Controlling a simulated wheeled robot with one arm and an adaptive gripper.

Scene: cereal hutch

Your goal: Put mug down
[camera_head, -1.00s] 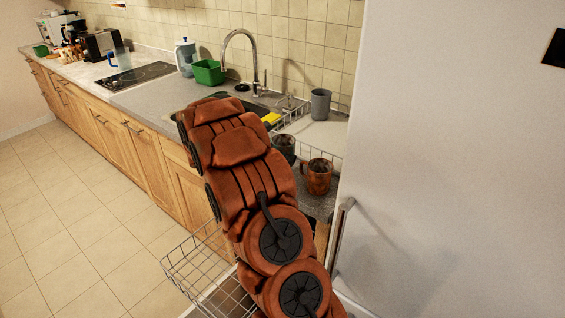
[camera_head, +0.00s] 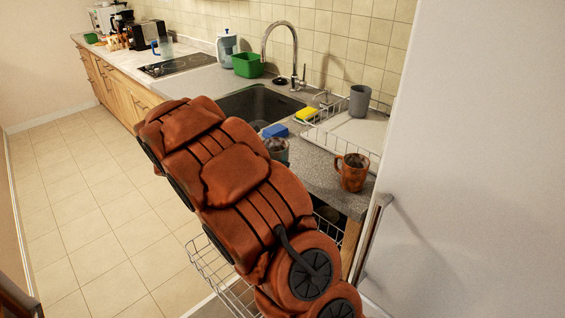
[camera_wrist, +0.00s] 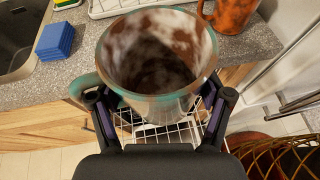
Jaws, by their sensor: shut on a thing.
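A stained grey-teal mug (camera_wrist: 157,105) is held upright between the two fingers of my gripper (camera_wrist: 162,112) in the wrist view. Brown stains mark its inside. Part of this mug (camera_head: 277,150) shows past my arm in the head view, near the counter's front edge. In the wrist view it overlaps the counter edge, with a wire rack below it. I cannot tell its height above the counter. My gripper's fingers are hidden by my arm in the head view. A brown-orange mug (camera_head: 352,174) stands on the counter to the right, apart from the held mug.
The grey counter (camera_head: 318,170) has bare room between the sink (camera_head: 255,105) and the brown mug. A blue sponge (camera_head: 275,131), a yellow sponge (camera_head: 306,114) and a drying rack with a grey cup (camera_head: 360,100) are near. An open wire basket (camera_head: 205,265) is below. A white fridge (camera_head: 470,170) stands right.

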